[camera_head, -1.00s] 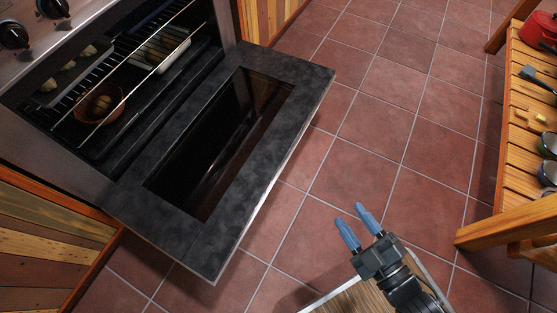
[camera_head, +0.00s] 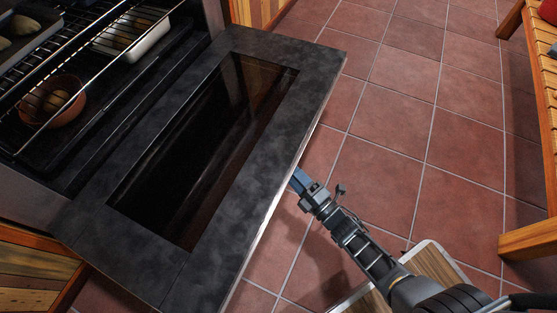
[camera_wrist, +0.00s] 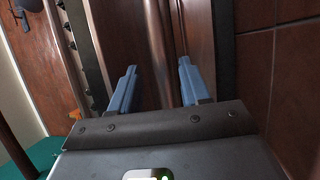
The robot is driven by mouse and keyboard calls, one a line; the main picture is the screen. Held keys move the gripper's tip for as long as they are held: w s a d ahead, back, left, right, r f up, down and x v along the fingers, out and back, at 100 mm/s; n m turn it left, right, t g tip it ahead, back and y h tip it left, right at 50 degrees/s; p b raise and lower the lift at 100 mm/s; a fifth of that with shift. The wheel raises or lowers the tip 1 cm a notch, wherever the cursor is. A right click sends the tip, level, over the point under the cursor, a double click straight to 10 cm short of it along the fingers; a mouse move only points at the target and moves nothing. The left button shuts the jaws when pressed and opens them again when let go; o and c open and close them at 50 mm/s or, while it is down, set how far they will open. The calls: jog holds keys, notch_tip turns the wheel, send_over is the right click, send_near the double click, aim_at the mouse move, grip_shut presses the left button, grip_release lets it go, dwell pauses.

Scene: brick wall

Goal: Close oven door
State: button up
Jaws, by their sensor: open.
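The oven door (camera_head: 300,98) is a dark grey slab with a glass window. It hangs open and lies roughly flat in front of the oven cavity. My gripper (camera_head: 297,180) is at the outer long edge of the door, near its middle, with its blue fingertips partly hidden by or close against that edge. In the wrist view my gripper (camera_wrist: 158,88) has its two blue fingers apart, with nothing seen between them but brownish surfaces behind. I cannot tell whether the fingers touch the door.
Inside the oven, a brown bowl (camera_head: 50,100) and a white dish (camera_head: 132,32) sit on racks. A wooden bench (camera_head: 530,238) stands at the right. The red tiled floor (camera_head: 385,120) between bench and door is clear.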

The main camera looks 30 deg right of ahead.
jog(key=f+x, duration=0.1)
jog(key=x, duration=0.5)
jog(key=shift+r+b, duration=0.4)
jog(key=shift+r, duration=0.1)
jog(key=shift+w, duration=0.1)
grip_shut()
